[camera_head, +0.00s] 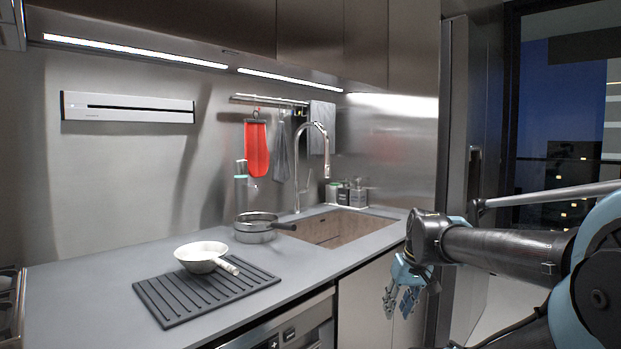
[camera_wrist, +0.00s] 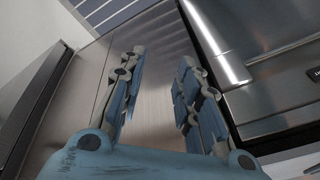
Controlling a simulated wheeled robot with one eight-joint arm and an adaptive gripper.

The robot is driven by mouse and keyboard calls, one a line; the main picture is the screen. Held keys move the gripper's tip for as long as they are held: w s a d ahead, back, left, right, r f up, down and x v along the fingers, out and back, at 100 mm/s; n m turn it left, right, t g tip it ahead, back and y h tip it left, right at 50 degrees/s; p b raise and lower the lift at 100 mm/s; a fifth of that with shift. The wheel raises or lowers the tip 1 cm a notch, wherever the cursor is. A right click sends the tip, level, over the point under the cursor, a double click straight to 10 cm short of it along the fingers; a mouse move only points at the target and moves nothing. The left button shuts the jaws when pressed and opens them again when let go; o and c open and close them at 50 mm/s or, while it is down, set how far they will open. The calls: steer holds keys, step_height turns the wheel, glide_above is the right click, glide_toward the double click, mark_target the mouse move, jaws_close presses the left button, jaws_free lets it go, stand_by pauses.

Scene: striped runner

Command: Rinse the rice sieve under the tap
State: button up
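A white bowl-shaped vessel with a handle (camera_head: 202,256), which looks like the rice sieve, sits on a black ridged mat (camera_head: 165,301) on the counter. Its handle points toward the front right. I cannot make out any mesh or contents. The tall curved metal tap (camera_head: 297,172) stands behind the sink (camera_head: 345,227), its head hanging over the basin. I cannot tell if water runs. My gripper (camera_head: 402,298) hangs in front of the cabinets, right of the sieve and apart from it. In the wrist view its blue fingers (camera_wrist: 157,75) are spread, with nothing between them.
A metal pot (camera_head: 256,228) with a dark handle stands between the sieve and the sink. A red mitt (camera_head: 256,148) and towels hang from a wall rail. The counter front (camera_head: 300,283) is clear.

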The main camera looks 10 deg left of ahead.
steer(key=w+a+r+n+y, duration=0.1)
steer(key=w+a+r, duration=0.1)
steer(key=w+r, duration=0.2)
steer(key=w+a+r+n+y, duration=0.1)
steer(key=w+a+r, duration=0.1)
steer(key=w+r, duration=0.2)
steer(key=w+a+r+n+y, duration=0.1)
steer(key=w+a+r, duration=0.2)
steer(key=w, duration=0.5)
steer(key=shift+w+a+r+t+y, duration=0.1)
steer(key=shift+w+r+t+y, duration=0.1)
steer(key=shift+r+t+y, duration=0.3)
steer(key=w+a+r+n+t+y, duration=0.25)
steer(key=w+r, duration=0.25)
steer(key=w, duration=1.2)
steer(key=w+a+r+n+t+y, duration=0.1)
steer(key=w+a+r+n+y, duration=0.3)
steer(key=w, duration=1.3)
steer(key=w+a+r+n+t+y, duration=0.15)
steer(key=w+a+r+y, duration=0.35)
steer(key=w, duration=1.3)
steer(key=shift+h, duration=0.75)
steer(key=x, duration=1.4)
steer(key=shift+w+a+r, duration=0.2)
steer(key=shift+a+r, duration=0.1)
steer(key=shift+a, duration=0.05)
jaws_close()
